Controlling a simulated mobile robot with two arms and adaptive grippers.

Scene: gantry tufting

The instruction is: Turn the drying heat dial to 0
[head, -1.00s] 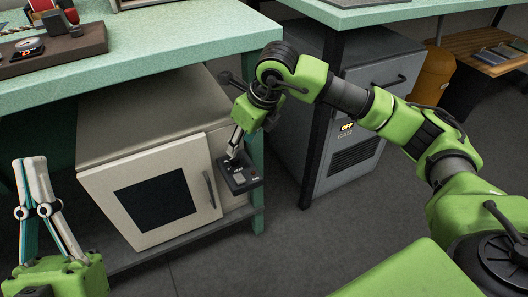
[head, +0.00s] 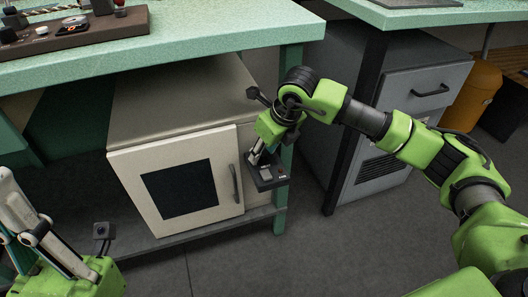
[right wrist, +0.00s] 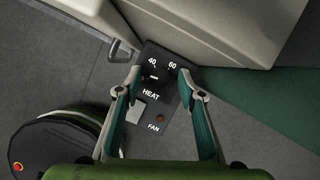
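The dark control panel (head: 268,181) sticks out at the right side of the cream drying cabinet (head: 232,142). In the right wrist view the panel (right wrist: 178,128) reads 40, 60, HEAT and FAN. The dark heat dial (right wrist: 158,75) sits above the word HEAT, with a short light mark beside it; its exact setting is hard to read. My right gripper (right wrist: 160,76) is open, one fingertip on each side of the dial; contact is not clear. It also shows over the panel in the head view (head: 262,158).
A green worktop (head: 170,58) spans above the cabinet, with a brown board (head: 75,36) on it. A green table leg (head: 283,215) stands just behind the panel. A grey drawer unit (head: 385,150) is to the right. The grey floor in front is clear.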

